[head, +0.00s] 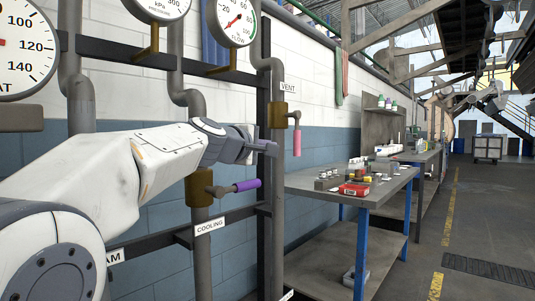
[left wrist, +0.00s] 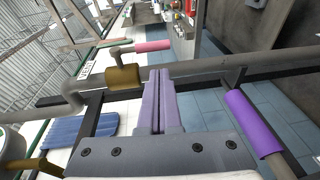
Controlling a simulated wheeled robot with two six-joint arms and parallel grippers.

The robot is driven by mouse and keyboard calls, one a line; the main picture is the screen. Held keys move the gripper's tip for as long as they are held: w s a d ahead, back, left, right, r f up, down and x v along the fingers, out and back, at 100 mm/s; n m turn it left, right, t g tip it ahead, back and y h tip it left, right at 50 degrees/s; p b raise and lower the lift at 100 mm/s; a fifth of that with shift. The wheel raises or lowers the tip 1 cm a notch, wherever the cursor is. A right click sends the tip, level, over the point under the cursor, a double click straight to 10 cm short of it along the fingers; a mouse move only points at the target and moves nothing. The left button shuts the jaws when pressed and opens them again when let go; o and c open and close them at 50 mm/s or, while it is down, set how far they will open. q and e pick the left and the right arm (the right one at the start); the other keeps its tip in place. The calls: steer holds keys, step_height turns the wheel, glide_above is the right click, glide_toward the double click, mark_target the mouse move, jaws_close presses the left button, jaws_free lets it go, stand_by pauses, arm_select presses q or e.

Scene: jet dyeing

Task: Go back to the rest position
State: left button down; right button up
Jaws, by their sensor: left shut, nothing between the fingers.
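My left arm comes in from the left in the head view. Its gripper (head: 268,148) is raised in front of the pipes and points to the right. In the left wrist view the two fingers (left wrist: 158,102) lie together, shut and empty. The purple valve handle (head: 247,185) labelled COOLING is below the gripper and apart from it; it also shows in the left wrist view (left wrist: 256,124). The pink valve handle (head: 297,143) labelled VENT is just right of the fingertips in the head view. My right gripper is not in view.
Gauges (head: 237,20) hang above on the pipe frame. A workbench (head: 380,193) with small items and a red box (head: 354,189) stands to the right. The floor aisle (head: 480,225) at the far right is clear.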

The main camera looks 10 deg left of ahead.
arm_select(q)
steer(key=s+d+f+m+g, duration=0.3)
steer(key=s+d+f, duration=0.25)
steer(key=f, duration=0.25)
steer(key=s+d+f+m+g+h, duration=0.1)
steer(key=s+d+f+m+g, duration=0.25)
steer(key=s+f, duration=0.35)
steer(key=s+d+f+m+g, duration=0.3)
steer(key=s+d+f+m, duration=0.15)
steer(key=f, duration=0.45)
steer(key=s+a+f+m+g+y, duration=0.3)
steer(key=s+f+m, duration=0.2)
steer(key=s+f, duration=0.6)
steer(key=s+a+f+m+g+y, duration=0.35)
steer(key=s+f+m, duration=0.35)
steer(key=s, duration=0.7)
step_height(320, 180, up, 33)
steer(key=n+p, duration=0.1)
steer(key=p, duration=3.3)
steer(key=shift+w+n+h, duration=0.4)
steer(key=shift+w+h, duration=0.05)
